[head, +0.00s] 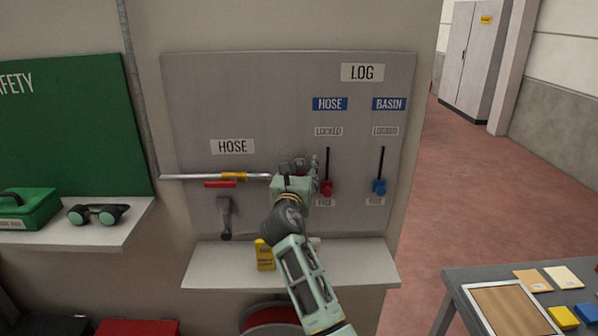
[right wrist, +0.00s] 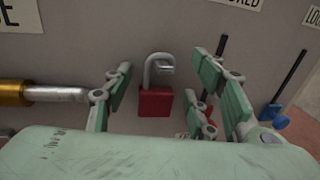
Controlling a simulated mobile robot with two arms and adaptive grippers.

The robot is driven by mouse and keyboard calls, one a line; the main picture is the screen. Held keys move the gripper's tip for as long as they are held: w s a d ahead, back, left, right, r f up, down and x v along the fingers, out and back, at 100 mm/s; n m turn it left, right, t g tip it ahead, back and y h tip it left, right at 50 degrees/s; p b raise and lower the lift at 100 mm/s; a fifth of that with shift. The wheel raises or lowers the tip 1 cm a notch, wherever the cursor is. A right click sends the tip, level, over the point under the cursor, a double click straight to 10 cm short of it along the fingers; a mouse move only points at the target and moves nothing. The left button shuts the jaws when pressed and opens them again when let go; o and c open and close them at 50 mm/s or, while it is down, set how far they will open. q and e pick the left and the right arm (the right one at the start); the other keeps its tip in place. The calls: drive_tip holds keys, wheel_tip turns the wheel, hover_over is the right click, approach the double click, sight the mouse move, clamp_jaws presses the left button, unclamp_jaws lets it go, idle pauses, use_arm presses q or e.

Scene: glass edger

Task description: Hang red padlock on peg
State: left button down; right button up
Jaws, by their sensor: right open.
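The red padlock (right wrist: 155,102) shows in the right wrist view with its grey shackle (right wrist: 149,68) pointing up, against the grey panel. A small grey stub, possibly a peg, shows at the shackle's top right; I cannot tell whether the shackle hangs on it. My right gripper (right wrist: 163,85) is open, with green-padded fingers on both sides of the padlock and visible gaps to it. In the head view my right gripper (head: 297,172) is in front of the panel and hides the padlock. My left gripper is not in view.
On the panel (head: 190,90) are a hose pipe (head: 200,177), a dark lever (head: 226,218), a red slider handle (head: 327,188) close right of the gripper, and a blue slider handle (head: 379,186). A shelf (head: 215,267) below holds a yellow tag (head: 264,256).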

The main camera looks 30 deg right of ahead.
drive_tip(key=shift+s+a+f, duration=0.1)
drive_tip(key=shift+s+a, duration=0.05)
drive_tip(key=shift+a, duration=0.05)
drive_tip(key=v, duration=1.2)
drive_tip(key=s+a+f+m+g+y, duration=0.25)
drive_tip(key=s+f+m, duration=0.35)
drive_tip(key=f, duration=0.4)
drive_tip(key=s+a+f+m+g+y, duration=0.1)
drive_tip(key=s+f+m+g+y, duration=0.15)
drive_tip(key=s+f+m, duration=0.5)
drive_tip(key=s+a+f+m+g+y, duration=0.35)
drive_tip(key=s+a+f+m, duration=0.3)
drive_tip(key=s, duration=0.35)
drive_tip(key=s+a+f+m+g+y, duration=0.2)
drive_tip(key=s+a+f+m+y, duration=0.35)
drive_tip(key=s, duration=0.55)
wheel_tip(320, 180, down, 31)
drive_tip(key=s+h+b, duration=0.2)
drive_tip(key=b, duration=0.3)
drive_tip(key=s+d+f+g+b, duration=0.1)
drive_tip(key=s+f, duration=0.7)
drive_tip(key=f, duration=0.2)
drive_tip(key=s+d+f+g+b, duration=0.1)
drive_tip(key=s+d+f+b, duration=0.1)
drive_tip(key=s+f, duration=0.6)
drive_tip(key=shift+s+d+f+b, duration=0.25)
drive_tip(key=shift+d+f+b, duration=0.05)
drive_tip(key=shift+f, duration=0.65)
